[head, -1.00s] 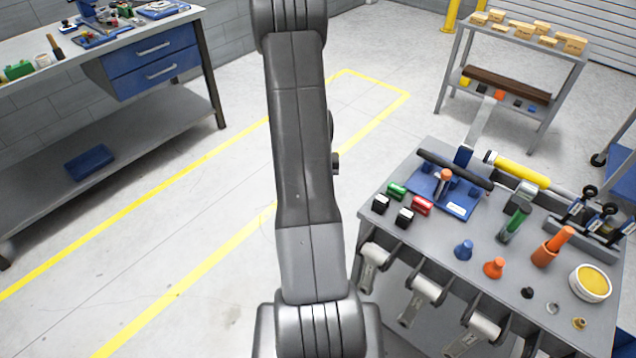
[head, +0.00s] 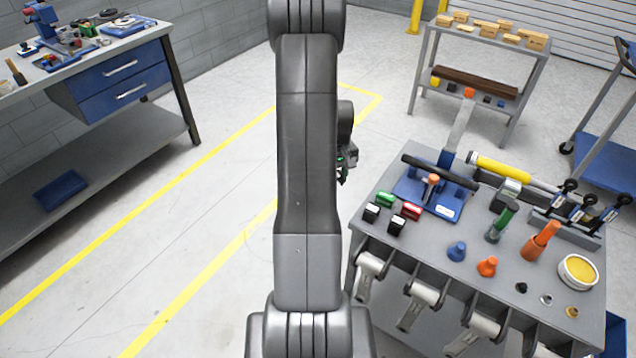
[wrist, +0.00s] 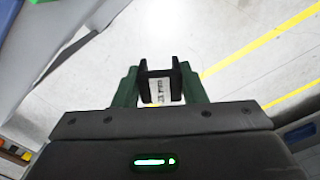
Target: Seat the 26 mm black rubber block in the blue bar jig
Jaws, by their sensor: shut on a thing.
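My gripper (wrist: 158,88) has green fingers and is shut on a black block (wrist: 176,80) with a white label, which I cannot read surely. In the head view my arm hides most of the gripper; a small dark part with green shows beside the arm, left of the workbench and apart from it.
Green (head: 386,200) and red (head: 412,211) blocks stand close to the jig's left front.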

